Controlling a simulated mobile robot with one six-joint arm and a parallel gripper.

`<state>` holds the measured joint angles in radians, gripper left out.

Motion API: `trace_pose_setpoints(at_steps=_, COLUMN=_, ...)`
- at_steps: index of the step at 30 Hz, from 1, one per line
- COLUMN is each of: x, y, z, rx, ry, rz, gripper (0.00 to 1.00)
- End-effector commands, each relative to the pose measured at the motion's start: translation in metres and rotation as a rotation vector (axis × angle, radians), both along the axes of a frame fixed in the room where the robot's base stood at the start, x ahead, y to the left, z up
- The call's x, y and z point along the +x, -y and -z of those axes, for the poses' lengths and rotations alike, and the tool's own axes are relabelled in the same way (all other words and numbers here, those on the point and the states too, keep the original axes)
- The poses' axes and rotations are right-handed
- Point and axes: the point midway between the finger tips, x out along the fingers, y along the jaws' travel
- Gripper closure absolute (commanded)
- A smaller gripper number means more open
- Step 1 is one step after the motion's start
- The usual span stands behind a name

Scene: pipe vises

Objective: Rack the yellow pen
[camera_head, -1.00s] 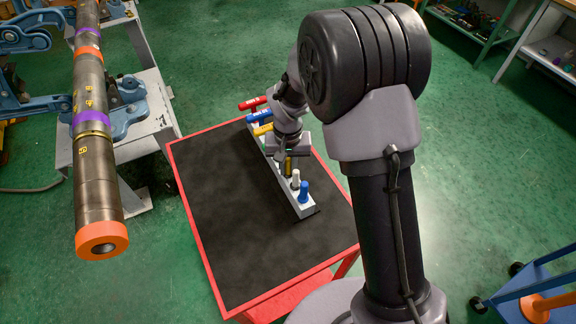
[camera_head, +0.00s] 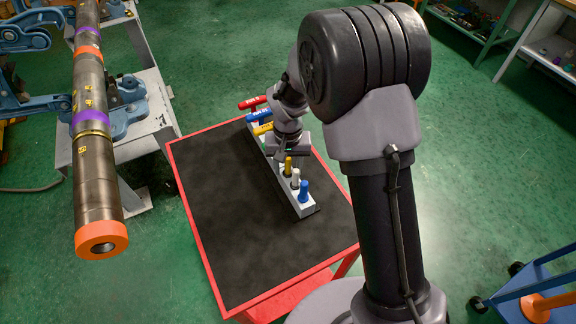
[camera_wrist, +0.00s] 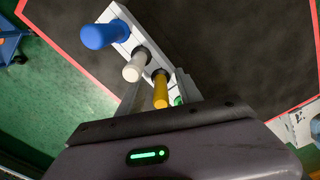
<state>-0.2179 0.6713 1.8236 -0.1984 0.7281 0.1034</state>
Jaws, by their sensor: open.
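The yellow pen (camera_head: 288,164) stands upright in the light grey rack (camera_head: 305,210), in line with a white pen (camera_head: 295,178) and a blue pen (camera_head: 304,190). In the wrist view the yellow pen (camera_wrist: 160,92) is seated in the rack (camera_wrist: 113,12), beside the white pen (camera_wrist: 134,67) and the blue pen (camera_wrist: 105,34). My gripper (camera_head: 281,157) is open just above and behind the yellow pen. In the wrist view its fingers (camera_wrist: 158,88) lie on either side of the pen, apart from it as far as I can tell.
The rack stands on a red-edged cart with a black top (camera_head: 225,215); its left side is clear. Red (camera_head: 251,103), blue (camera_head: 259,117) and yellow (camera_head: 263,129) handles lie at the rack's far end. A long pipe (camera_head: 95,165) in blue vises is at left.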

Motion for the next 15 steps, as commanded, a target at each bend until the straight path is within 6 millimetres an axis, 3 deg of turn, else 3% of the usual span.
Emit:
trace_pose_setpoints(at_steps=5, x=0.0, y=0.0, z=-0.018, rx=0.001, ry=0.003, rz=0.0, gripper=0.58)
trace_pose_setpoints(at_steps=15, x=-0.002, y=0.0, z=-0.13, rx=0.001, ry=0.004, rz=0.001, gripper=0.58)
